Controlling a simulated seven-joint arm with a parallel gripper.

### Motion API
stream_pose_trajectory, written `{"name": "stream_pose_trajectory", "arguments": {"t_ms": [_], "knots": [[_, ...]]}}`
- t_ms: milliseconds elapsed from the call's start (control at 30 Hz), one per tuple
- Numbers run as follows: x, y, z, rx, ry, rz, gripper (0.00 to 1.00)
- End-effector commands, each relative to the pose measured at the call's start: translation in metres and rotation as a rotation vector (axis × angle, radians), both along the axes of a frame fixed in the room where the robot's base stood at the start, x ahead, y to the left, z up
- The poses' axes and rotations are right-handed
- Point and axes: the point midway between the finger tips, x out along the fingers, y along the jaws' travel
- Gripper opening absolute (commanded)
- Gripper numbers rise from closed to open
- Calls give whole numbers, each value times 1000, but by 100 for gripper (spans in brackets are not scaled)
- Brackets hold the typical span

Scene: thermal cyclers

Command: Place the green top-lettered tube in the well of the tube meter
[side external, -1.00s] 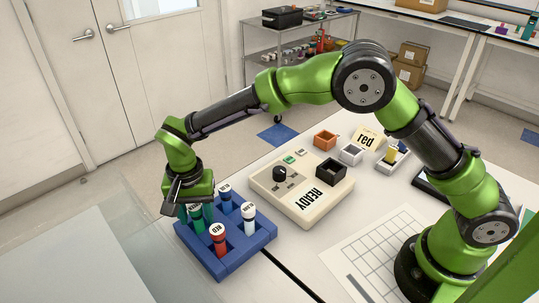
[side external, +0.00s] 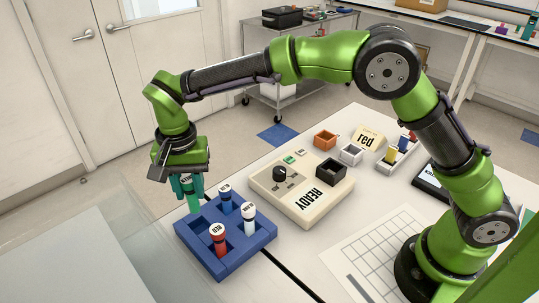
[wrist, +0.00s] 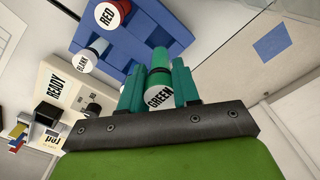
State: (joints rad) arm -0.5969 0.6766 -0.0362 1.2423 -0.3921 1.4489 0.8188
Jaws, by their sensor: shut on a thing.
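The green tube with the white top lettered GREEN (wrist: 159,98) is between my gripper's teal fingers (wrist: 159,88) in the wrist view. In the side view my gripper (side external: 186,186) is shut on it, and the green body (side external: 194,204) hangs roughly upright above the back-left part of the blue rack (side external: 247,248). Whether its lower end fully clears the rack is hard to tell. The tube meter (side external: 284,207) is a beige box reading READY, with a dark knob and a black square well (side external: 331,170), to the right of the rack. The well looks empty.
The rack holds a red tube (side external: 218,240), a white BLANK tube (side external: 249,217) and a dark-bodied tube (side external: 225,203). Orange (side external: 325,140) and grey (side external: 351,154) open boxes, a "red" card (side external: 367,138) and a small rack of coloured pieces (side external: 390,163) stand behind the meter.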

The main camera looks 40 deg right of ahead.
Motion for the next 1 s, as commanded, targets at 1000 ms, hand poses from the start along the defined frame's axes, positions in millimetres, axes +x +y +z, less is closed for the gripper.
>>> {"name": "stream_pose_trajectory", "arguments": {"t_ms": [1000], "knots": [[-97,-335,53,-1,1,-159,2]]}}
